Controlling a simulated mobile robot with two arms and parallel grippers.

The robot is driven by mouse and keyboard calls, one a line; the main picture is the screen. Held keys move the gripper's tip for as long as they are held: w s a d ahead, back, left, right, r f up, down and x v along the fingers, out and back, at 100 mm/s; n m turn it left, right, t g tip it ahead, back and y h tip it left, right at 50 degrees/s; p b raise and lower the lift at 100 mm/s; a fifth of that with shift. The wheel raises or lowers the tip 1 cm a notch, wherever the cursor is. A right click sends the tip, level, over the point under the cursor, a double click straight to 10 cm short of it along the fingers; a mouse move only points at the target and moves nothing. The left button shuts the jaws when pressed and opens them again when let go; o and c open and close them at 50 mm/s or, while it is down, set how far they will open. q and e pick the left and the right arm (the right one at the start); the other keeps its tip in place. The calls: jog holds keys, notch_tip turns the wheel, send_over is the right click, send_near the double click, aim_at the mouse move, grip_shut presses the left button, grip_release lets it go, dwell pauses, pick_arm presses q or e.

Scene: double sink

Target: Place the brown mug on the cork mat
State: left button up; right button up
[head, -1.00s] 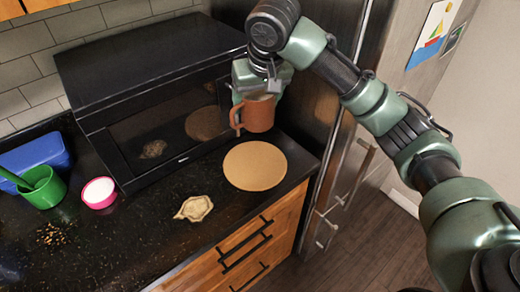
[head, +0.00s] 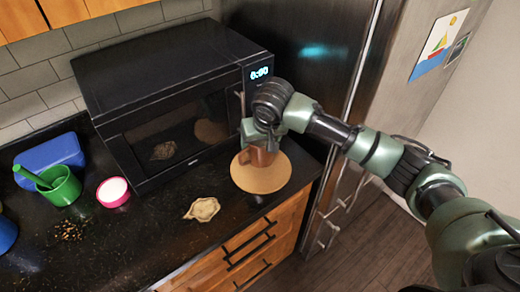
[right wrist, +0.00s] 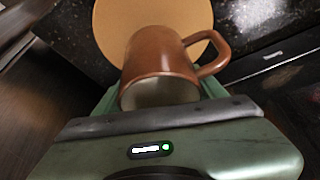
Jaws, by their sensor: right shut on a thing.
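The brown mug (head: 262,157) is held in my right gripper (head: 262,140), above or at the back part of the cork mat. The round cork mat (head: 262,182) lies on the dark counter in front of the microwave's right end. In the right wrist view the mug (right wrist: 160,55) sits between the green fingers, its handle to the right and its pale opening toward the camera. The cork mat (right wrist: 112,20) shows behind it. I cannot tell whether the mug touches the mat. My left gripper is not in view.
A black microwave (head: 170,90) stands behind the mat, close to the gripper. A beige leaf-shaped dish (head: 203,209) lies left of the mat. A pink bowl (head: 113,192), a green cup (head: 62,186) and a blue container (head: 48,162) are further left. The fridge (head: 320,60) is at right.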

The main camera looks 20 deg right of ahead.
jog(key=shift+f+p, duration=0.3)
jog(key=shift+f, duration=1.55)
jog(key=o, duration=1.7)
jog(key=shift+f, duration=0.15)
jog(key=shift+s+r, duration=0.1)
jog(key=shift+r, duration=0.35)
jog(key=b+v, duration=0.1)
jog(key=v, duration=1)
jog(key=shift+s+r+b, duration=0.15)
jog(key=shift+b, duration=0.2)
